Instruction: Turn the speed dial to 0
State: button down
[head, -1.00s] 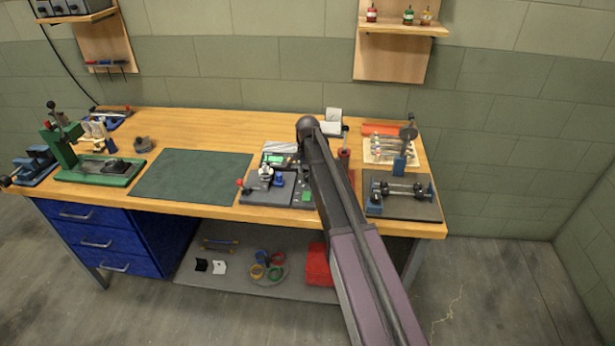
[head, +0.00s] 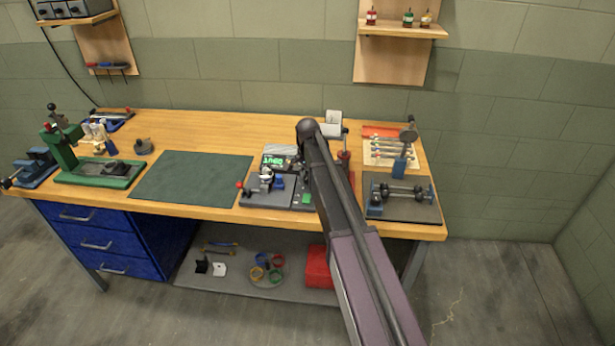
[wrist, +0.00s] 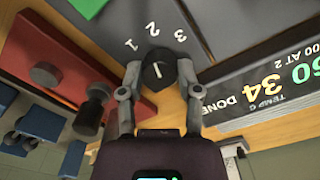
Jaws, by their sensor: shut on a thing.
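The speed dial (wrist: 154,82) is a round dark knob with a white pointer line, in the middle of the wrist view. White numerals 1, 2 and 3 (wrist: 152,29) stand around its far side. The pointer line runs roughly toward the 2. No 0 mark can be seen; that part of the scale may be hidden by a finger. My gripper (wrist: 160,75) is shut on the dial, one finger on each side. In the head view my arm hides the dial and the fingers.
A dark display (wrist: 275,95) right of the dial shows 60, 34, TEMP C and DONE; it also shows in the head view (head: 280,158). A green mat (head: 190,178) lies clear on the bench.

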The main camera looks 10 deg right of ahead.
jog(key=shift+n, duration=0.3)
jog(key=n, duration=0.4)
jog(key=shift+n, duration=0.3)
jog(key=n, duration=1.4)
jog(key=shift+c, duration=1.5)
grip_release()
